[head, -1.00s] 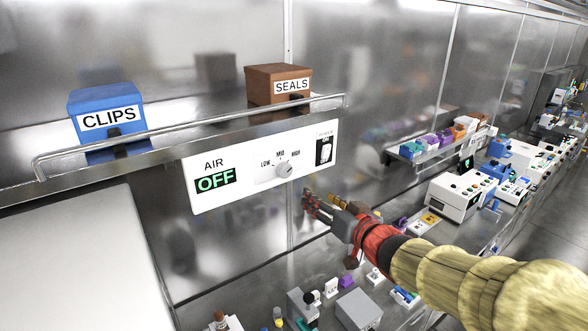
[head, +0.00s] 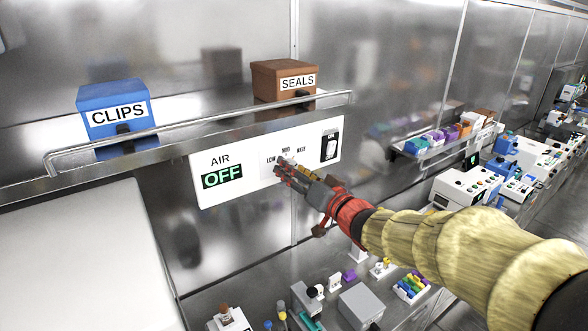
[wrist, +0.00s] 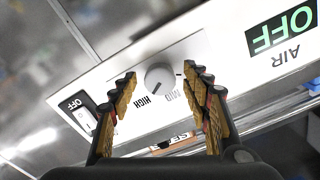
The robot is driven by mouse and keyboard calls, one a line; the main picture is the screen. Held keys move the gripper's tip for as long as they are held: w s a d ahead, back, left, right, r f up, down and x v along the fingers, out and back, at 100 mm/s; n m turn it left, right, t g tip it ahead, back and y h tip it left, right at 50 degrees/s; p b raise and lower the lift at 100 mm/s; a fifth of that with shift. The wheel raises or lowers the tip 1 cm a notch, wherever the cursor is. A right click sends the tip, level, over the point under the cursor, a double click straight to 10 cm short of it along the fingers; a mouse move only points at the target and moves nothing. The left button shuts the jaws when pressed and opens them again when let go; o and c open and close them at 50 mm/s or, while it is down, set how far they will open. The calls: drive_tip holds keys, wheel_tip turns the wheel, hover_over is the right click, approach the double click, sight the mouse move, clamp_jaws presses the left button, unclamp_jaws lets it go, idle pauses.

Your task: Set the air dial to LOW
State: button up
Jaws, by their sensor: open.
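The air dial (wrist: 160,76) is a round grey knob on a white panel (head: 205,195) under the shelf. In the wrist view it sits between the two open fingers of my gripper (wrist: 160,72), with a gap visible on each side. MID and HIGH show beside it there; LOW is hidden, apparently behind the right finger. In the head view my gripper (head: 283,170) is at the dial and covers most of it, with LOW, MID and HIGH printed above. The air display (head: 222,176) reads OFF.
A power switch (head: 331,148) is right of the dial, near the left finger in the wrist view (wrist: 84,115). A rail (head: 200,127) runs above the panel, before the blue CLIPS box (head: 100,97) and brown SEALS box (head: 270,80). Small equipment stands on the bench below.

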drive_tip(key=shift+c, duration=1)
drive_tip(key=c, duration=1)
drive_tip(key=shift+o, duration=0.2)
drive_tip(key=shift+n+b, duration=0.3)
drive_tip(key=shift+b, duration=0.2)
drive_tip(key=shift+w+n+b, duration=0.1)
drive_tip(key=shift+n+b, duration=8.5)
drive_tip(key=shift+n, duration=3.1)
